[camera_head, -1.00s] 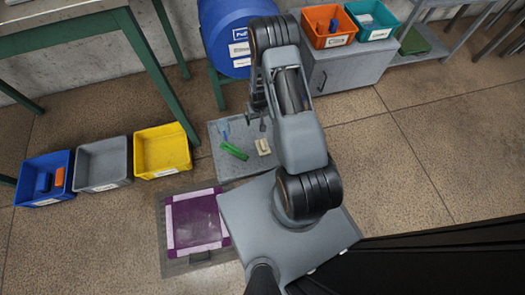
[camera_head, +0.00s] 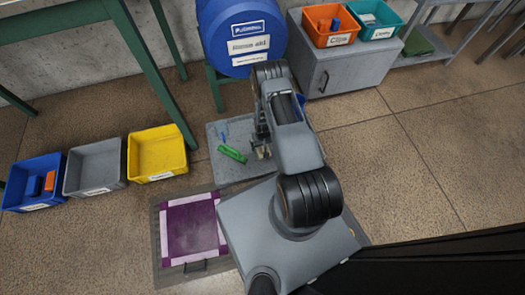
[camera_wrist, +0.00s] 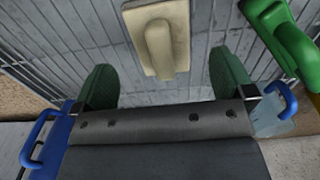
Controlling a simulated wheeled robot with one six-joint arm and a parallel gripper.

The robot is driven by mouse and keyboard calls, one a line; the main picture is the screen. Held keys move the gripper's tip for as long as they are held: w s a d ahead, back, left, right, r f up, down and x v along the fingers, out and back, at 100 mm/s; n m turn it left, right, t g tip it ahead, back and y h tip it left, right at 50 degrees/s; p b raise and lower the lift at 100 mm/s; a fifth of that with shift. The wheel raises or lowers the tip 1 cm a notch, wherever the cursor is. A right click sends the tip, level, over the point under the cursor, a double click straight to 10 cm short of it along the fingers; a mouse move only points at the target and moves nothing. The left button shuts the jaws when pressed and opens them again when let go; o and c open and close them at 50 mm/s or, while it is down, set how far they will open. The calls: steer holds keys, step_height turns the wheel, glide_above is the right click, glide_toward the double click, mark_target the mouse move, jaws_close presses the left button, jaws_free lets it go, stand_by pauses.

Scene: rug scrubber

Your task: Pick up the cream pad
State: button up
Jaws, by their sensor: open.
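The cream pad (camera_wrist: 152,22) lies on the grey ribbed tray (camera_head: 232,174), with a raised cream grip along its middle. In the wrist view it is ahead of my gripper (camera_wrist: 163,62), roughly centred between the two green fingers. The fingers are spread apart with nothing between their tips and do not appear to touch the pad. In the head view my gripper (camera_head: 262,146) is low over the right part of the tray and mostly hides the pad.
A green tool (camera_head: 232,154) lies left of my gripper on the tray, close to the right finger in the wrist view (camera_wrist: 284,38). Yellow (camera_head: 158,155), grey (camera_head: 95,168) and blue (camera_head: 35,182) bins stand left. A purple rug (camera_head: 192,230) lies in front.

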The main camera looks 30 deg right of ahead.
mark_target(263, 148)
steer(key=shift+a+f+b, duration=0.1)
steer(key=shift+f+b, duration=1.55)
steer(key=shift+f, duration=1.05)
steer(key=shift+r, duration=0.1)
steer(key=c, duration=0.9)
